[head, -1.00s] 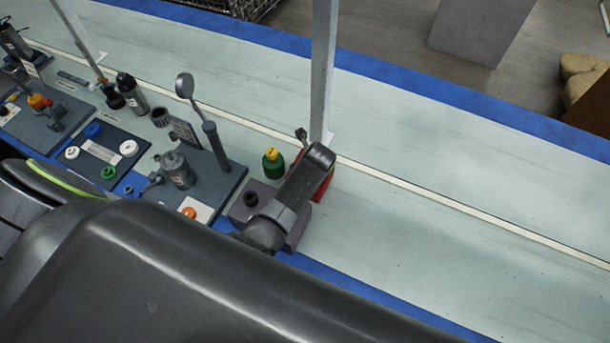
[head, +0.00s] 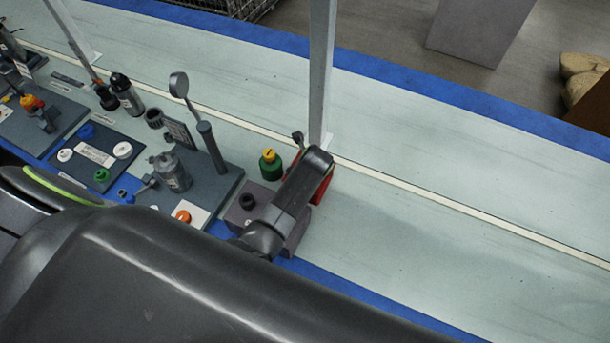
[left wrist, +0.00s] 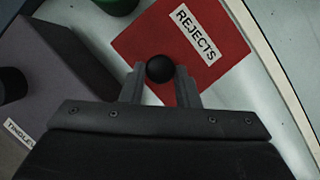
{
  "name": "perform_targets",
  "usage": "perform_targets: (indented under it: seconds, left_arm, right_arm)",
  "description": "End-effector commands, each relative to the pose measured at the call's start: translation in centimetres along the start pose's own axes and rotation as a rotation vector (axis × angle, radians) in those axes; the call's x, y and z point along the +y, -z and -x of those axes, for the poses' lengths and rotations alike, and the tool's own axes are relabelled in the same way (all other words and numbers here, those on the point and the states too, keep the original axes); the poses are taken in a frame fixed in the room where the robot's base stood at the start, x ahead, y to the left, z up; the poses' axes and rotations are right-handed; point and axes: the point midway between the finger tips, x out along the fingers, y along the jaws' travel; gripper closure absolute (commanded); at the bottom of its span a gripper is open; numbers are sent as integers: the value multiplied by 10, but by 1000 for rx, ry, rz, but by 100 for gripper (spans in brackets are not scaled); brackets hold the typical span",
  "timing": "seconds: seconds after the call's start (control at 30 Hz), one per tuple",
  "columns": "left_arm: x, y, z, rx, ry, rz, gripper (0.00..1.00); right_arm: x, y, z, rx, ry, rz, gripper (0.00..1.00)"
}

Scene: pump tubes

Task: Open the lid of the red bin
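The red bin (head: 327,187) stands on the bench in the head view, mostly hidden behind my left arm. In the left wrist view its flat red lid (left wrist: 135,45) carries a white REJECTS label and a round black knob (left wrist: 160,68). The lid looks closed. My left gripper (left wrist: 160,80) is over the lid with a finger on each side of the knob. In the head view the left fingertips are hidden. My right gripper is not in view.
A grey-purple block (head: 240,212) with a black knob and a green bottle with a yellow top (head: 270,166) stand close left of the bin. A metal post (head: 322,75) rises just behind it. Bench parts crowd the left. The bench right of the bin is clear.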

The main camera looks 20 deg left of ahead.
Motion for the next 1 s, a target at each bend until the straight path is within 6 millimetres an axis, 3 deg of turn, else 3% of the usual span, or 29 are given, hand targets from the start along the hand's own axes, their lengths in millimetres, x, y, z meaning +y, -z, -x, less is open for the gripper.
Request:
perform_targets:
  seconds: [0.1,0.37,0.57,0.8,1.0]
  left_arm:
    - [0,0,0,0,-1,0,100]
    - [0,-1,2,4,-5,-2,100]
    - [-2,-8,10,38,-39,-16,100]
    - [-9,-21,23,138,-132,-55,100]
    - [-18,-33,28,243,-231,-95,100]
  right_arm:
    - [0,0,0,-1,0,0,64]
    - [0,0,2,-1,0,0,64]
    - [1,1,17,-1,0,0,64]
    - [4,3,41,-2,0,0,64]
    - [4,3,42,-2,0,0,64]
